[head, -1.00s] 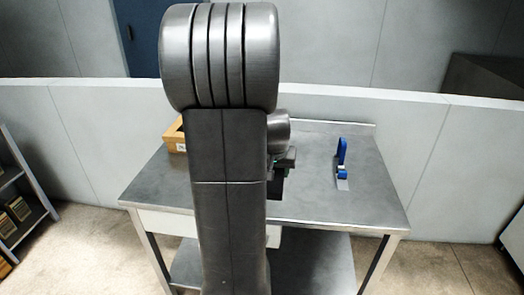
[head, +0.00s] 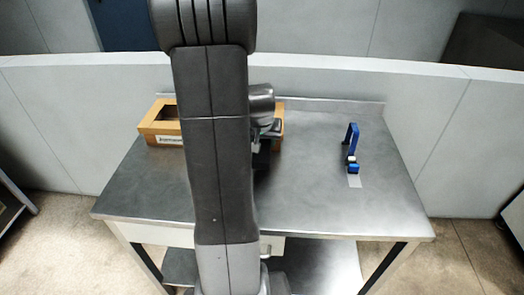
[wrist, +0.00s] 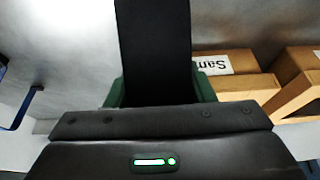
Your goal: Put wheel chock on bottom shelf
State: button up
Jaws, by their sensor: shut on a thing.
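My gripper (head: 262,147) is above the steel table, partly hidden behind my arm in the head view. In the wrist view my gripper (wrist: 158,95) is shut on a black block, which I take to be the wheel chock (wrist: 153,45). The block stretches up the picture between the dark green finger parts. In the head view it is a small dark shape below the gripper, hard to make out. The table's bottom shelf (head: 325,262) shows below the tabletop, partly hidden by my arm.
A wooden box (head: 160,127) with a label stands at the table's back left, partly behind my arm. A blue tool (head: 352,148) stands on the right of the tabletop (head: 310,190). A drawer front (head: 150,232) is under the table's front edge. A rack's edge (head: 15,205) shows far left.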

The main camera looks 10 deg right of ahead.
aim_at(262, 151)
jog(key=shift+f, duration=2.25)
jog(key=shift+f, duration=0.1)
jog(key=o, duration=0.9)
jog(key=shift+f+b, duration=0.1)
jog(key=shift+b, duration=0.2)
jog(key=o, duration=0.4)
